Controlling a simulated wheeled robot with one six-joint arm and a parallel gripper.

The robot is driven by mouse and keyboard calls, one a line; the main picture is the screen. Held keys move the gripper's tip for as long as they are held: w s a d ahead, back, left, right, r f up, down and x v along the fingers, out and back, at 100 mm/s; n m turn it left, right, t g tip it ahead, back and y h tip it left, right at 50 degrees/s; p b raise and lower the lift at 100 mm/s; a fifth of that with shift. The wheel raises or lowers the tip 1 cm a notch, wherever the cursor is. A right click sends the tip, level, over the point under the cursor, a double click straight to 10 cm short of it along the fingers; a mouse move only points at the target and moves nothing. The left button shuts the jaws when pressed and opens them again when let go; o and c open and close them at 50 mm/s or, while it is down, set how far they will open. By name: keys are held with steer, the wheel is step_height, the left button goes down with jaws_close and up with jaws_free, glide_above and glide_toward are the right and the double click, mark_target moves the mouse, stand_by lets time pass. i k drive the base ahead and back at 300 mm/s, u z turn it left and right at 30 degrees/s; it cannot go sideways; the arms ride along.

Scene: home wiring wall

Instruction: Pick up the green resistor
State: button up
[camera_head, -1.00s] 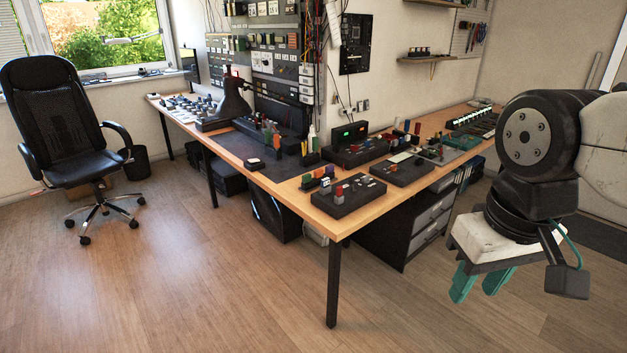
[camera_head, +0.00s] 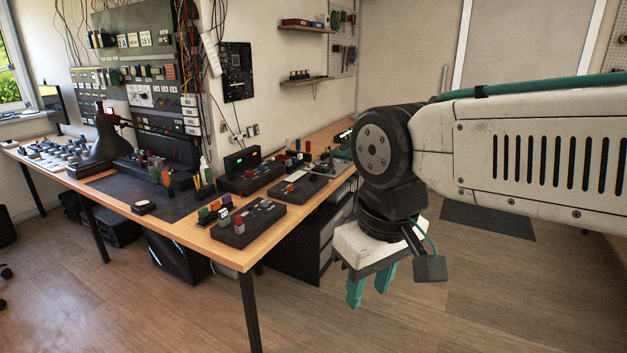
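A small green block (camera_head: 203,215), possibly the green resistor, stands at the front edge of the wooden table (camera_head: 232,257). It is in a short row with orange and bluish pieces, left of a black board. It is too small to identify surely. Other small green pieces stand farther back, one near the wall panel (camera_head: 155,174). My gripper (camera_head: 372,284) hangs at the right of the picture, beyond the table's right side and over the floor. Its two teal fingers point down with a gap between them, and nothing shows between them.
A black board with red and grey blocks (camera_head: 247,226) lies at the table's near corner. A dark drawer cabinet (camera_head: 297,242) is under the table. The floor in front is clear.

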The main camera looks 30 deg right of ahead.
mark_target(202, 213)
steer(key=z, duration=0.25)
steer(key=i, duration=2.15)
steer(key=u, duration=0.1)
